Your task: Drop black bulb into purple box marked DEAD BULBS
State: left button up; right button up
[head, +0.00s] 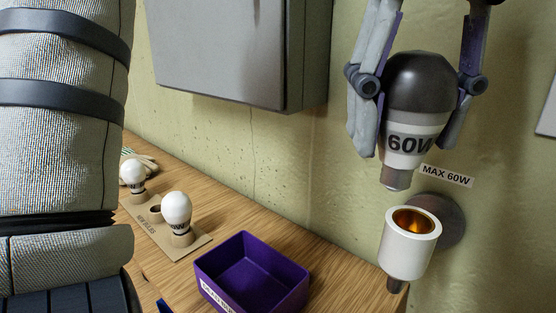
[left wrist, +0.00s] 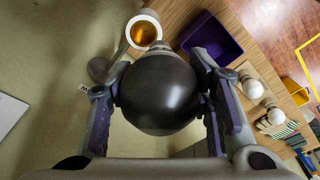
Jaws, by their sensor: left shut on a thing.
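The black bulb (head: 418,85), with a white "60W" collar and metal base, hangs base down in my left gripper (head: 416,90), which is shut on it. In the left wrist view the bulb's dark globe (left wrist: 158,97) sits between the fingers of my left gripper (left wrist: 160,95). The bulb is just above the white wall socket (head: 410,243) and apart from it; the socket's copper inside is open and empty. The purple box (head: 252,277) stands on the wooden bench, lower left of the bulb, and looks empty. Its label is partly cut off. My right gripper does not show.
A wooden holder (head: 165,228) with two white bulbs (head: 176,210) stands left of the box on the wooden bench (head: 215,205). A grey cabinet (head: 235,50) hangs on the wall above. A "MAX 60W" label (head: 446,176) is beside the socket. Gloves (left wrist: 278,127) lie beyond the holder.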

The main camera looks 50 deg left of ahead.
aim_at(233, 291)
jog(key=k+u, duration=0.1)
jog(key=u, duration=1.7)
